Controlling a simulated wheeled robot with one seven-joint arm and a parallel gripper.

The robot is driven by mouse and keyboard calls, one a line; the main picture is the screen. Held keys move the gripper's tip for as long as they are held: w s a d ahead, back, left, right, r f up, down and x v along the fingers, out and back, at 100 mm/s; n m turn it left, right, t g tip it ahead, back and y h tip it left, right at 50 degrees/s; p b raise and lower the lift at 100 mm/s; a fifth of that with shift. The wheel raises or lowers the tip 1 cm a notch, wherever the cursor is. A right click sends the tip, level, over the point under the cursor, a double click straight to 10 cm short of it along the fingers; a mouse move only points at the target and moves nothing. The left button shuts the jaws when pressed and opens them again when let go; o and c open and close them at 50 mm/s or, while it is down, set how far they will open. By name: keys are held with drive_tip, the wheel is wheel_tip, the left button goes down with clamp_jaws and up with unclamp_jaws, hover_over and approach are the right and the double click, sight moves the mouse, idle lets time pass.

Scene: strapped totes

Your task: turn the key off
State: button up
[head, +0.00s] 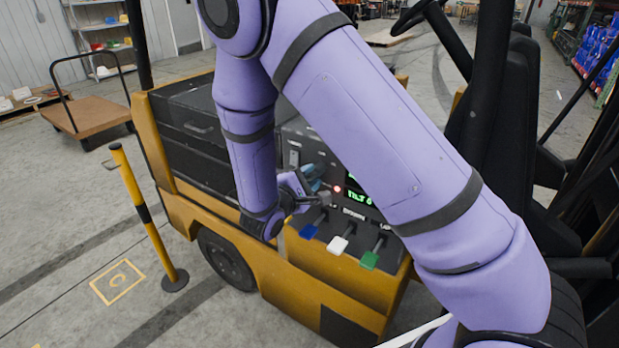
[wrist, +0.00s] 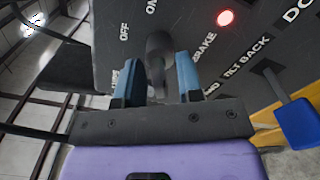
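In the wrist view the key (wrist: 158,50), a dark grey rounded piece, stands out from a black panel (wrist: 189,25) below the white marks OFF and ON. My gripper (wrist: 158,68) has its two blue fingers on either side of the key. The fingers are apart, with narrow gaps seeming to show beside the key, so they do not look closed on it. In the head view my gripper (head: 312,180) is at the panel of a yellow forklift (head: 320,292), and the key itself is hidden there.
A red light (wrist: 225,18) glows on the panel. Blue (head: 308,231), white (head: 338,244) and green (head: 370,261) levers stand close below my gripper. A yellow post (head: 138,205) stands left of the forklift, and a flat cart (head: 88,115) is farther back.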

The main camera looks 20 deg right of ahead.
clamp_jaws()
drive_tip(key=shift+n, duration=0.4)
drive_tip(key=n, duration=0.5)
drive_tip(key=shift+n, duration=0.3)
drive_tip(key=n, duration=0.5)
drive_tip(key=shift+n, duration=0.4)
unclamp_jaws()
